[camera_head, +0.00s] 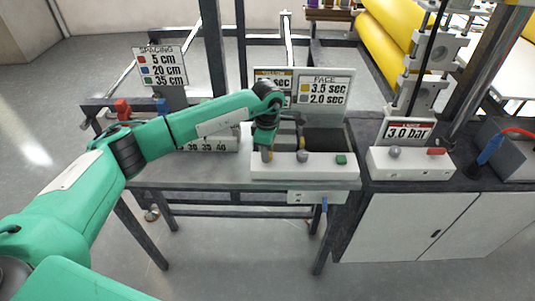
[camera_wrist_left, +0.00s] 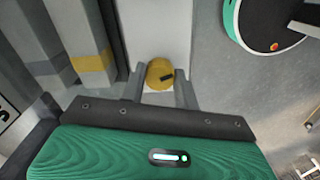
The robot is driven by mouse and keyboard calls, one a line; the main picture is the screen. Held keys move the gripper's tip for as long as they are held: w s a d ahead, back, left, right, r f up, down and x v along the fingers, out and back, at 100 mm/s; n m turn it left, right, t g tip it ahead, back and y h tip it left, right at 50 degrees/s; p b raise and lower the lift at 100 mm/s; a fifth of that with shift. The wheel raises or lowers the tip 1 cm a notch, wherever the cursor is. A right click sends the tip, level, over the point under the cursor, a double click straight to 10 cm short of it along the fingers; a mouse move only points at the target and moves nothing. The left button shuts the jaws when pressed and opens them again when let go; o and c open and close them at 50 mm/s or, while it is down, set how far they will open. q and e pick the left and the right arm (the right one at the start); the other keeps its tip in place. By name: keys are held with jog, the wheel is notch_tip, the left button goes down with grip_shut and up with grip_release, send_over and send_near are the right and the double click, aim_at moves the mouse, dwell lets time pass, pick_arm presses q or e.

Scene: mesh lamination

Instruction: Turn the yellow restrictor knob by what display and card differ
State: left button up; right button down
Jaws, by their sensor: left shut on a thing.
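The yellow restrictor knob (camera_wrist_left: 159,73) sits on a white block, between the two fingers of my left gripper (camera_wrist_left: 160,86) in the left wrist view. It has a dark pointer mark. My left gripper (camera_head: 266,152) is shut on the knob; in the head view the wrist mostly hides it. The PACE card (camera_head: 325,91) reads 3.5 sec beside a yellow square and 2.0 sec beside a grey one. The display (camera_head: 272,73) left of it is partly covered by my arm; only the end of its reading, "sec", shows clearly. My right gripper is in neither view.
A grey knob (camera_head: 303,157) and a green button (camera_head: 341,159) share the white control box (camera_head: 305,173). A 3.0 bar gauge (camera_head: 405,131) stands over another box to the right. A SPACING card (camera_head: 160,66) stands left, with red and blue parts below it.

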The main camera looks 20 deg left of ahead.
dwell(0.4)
pick_arm(q)
jog(key=o, duration=1)
